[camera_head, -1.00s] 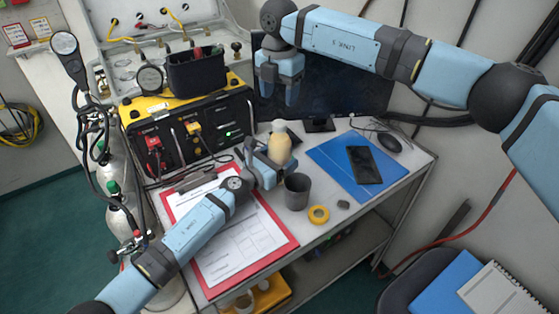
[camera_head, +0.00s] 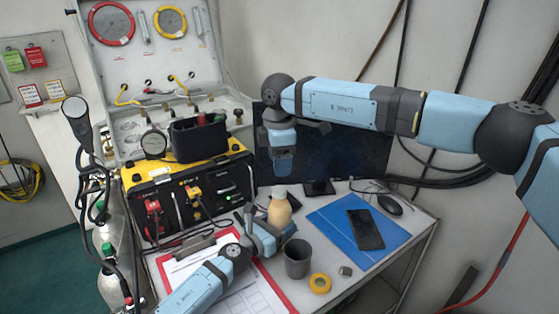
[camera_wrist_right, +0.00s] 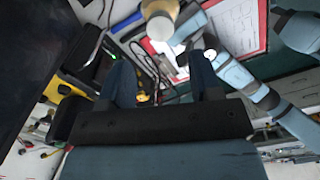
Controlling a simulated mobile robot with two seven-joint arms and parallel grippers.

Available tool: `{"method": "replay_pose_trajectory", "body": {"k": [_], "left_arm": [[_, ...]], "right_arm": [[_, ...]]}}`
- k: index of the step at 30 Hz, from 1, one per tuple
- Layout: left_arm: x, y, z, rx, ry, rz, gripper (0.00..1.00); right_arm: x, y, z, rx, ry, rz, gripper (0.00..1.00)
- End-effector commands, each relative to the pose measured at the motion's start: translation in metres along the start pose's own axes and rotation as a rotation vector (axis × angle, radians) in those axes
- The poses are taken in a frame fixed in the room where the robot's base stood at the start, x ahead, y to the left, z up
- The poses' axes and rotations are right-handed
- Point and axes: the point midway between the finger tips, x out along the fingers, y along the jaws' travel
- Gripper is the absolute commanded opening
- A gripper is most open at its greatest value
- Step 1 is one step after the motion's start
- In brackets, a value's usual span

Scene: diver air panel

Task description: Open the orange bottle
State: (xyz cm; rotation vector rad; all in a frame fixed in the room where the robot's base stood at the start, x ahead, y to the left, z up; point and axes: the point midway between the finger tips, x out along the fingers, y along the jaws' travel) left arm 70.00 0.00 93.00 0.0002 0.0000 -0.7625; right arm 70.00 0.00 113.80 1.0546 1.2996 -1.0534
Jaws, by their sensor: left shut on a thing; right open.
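The orange bottle (camera_head: 279,211) looks pale tan with a cream cap (camera_head: 280,191). It stands upright near the back of the table. My left gripper (camera_head: 274,232) is shut on its lower body. My right gripper (camera_head: 283,168) points down, open and empty, just above the cap in the head view. One of its fingers hides the other there. In the right wrist view the bottle (camera_wrist_right: 161,22) shows at the top, beyond the gap between the two spread fingers of my right gripper (camera_wrist_right: 160,70), with its cap facing the camera.
A grey cup (camera_head: 297,260) and yellow tape roll (camera_head: 320,284) stand right of my left gripper. A blue folder (camera_head: 325,222) carries a black phone (camera_head: 366,229). A dark monitor (camera_head: 345,155) stands behind my right gripper. The yellow-black air panel (camera_head: 185,190) is left of the bottle.

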Motion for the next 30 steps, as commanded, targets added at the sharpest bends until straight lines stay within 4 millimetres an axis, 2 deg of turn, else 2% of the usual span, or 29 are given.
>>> {"method": "replay_pose_trajectory", "body": {"k": [15, 20, 28, 30], "left_arm": [[0.000, 0.000, 0.000, 0.000, 0.001, 0.000, 0.01], [0.000, 0.000, 0.000, 0.000, 0.001, 0.000, 0.01], [0.000, 0.000, 0.000, 0.000, 0.000, 0.000, 0.01], [0.000, 0.000, 0.000, 0.000, 0.000, 0.000, 0.01]], "right_arm": [[0.069, 0.000, 0.000, 0.014, 0.001, -0.002, 0.58], [0.078, 0.000, 0.000, 0.013, 0.000, -0.002, 0.58], [0.079, 0.000, 0.000, 0.013, 0.000, -0.001, 0.58], [0.079, 0.000, 0.000, 0.013, 0.000, -0.001, 0.42]]}}
